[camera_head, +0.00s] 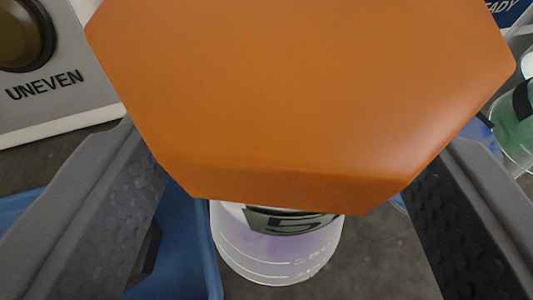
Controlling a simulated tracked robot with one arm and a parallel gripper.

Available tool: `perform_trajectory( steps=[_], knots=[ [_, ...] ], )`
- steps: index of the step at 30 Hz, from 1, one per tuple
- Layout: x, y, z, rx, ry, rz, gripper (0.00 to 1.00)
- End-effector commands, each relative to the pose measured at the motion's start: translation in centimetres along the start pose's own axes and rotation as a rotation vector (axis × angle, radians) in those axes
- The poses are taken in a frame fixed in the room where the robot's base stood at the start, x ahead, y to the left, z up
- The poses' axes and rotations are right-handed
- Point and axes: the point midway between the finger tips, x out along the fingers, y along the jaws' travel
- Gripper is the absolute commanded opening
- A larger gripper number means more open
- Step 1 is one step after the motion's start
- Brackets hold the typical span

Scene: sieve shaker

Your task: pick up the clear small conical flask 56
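A large orange hexagonal cap-like piece (300,95) fills the upper middle of the view, very close to the camera. Below it shows a clear vessel (275,258) with white graduation marks, a pale purple tint and a label with a dark band; one digit, like a 5, is partly visible. It looks like the flask, but its neck and upper body are hidden by the orange piece. My gripper (285,185) has its two grey fingers wide apart, one on each side of the vessel, with gaps showing. The orange piece covers part of the fingers.
A blue bin or tray edge (205,255) lies close on the left of the vessel. A light panel marked UNEVEN with a round button (22,38) is at upper left. A green-filled container (515,130) stands at the right edge. Grey floor shows at lower right.

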Motion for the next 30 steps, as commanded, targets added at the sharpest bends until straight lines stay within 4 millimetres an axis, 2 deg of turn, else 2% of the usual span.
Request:
perform_trajectory(
  steps=[3, 6, 13, 14, 19, 30],
  knots=[
    [1.6, 0.0, 0.0, 0.000, 0.006, 0.000, 0.60],
    [2.3, -0.1, 0.1, 0.001, 0.003, 0.000, 0.60],
    [2.4, 0.0, 0.0, 0.001, 0.002, 0.000, 0.60],
    [2.4, 0.0, 0.0, 0.001, 0.002, 0.000, 0.57],
    [2.4, 0.0, -0.1, 0.001, 0.002, 0.000, 0.10],
    [2.3, 0.0, -0.2, 0.001, 0.003, 0.000, 0.10]
  ],
)
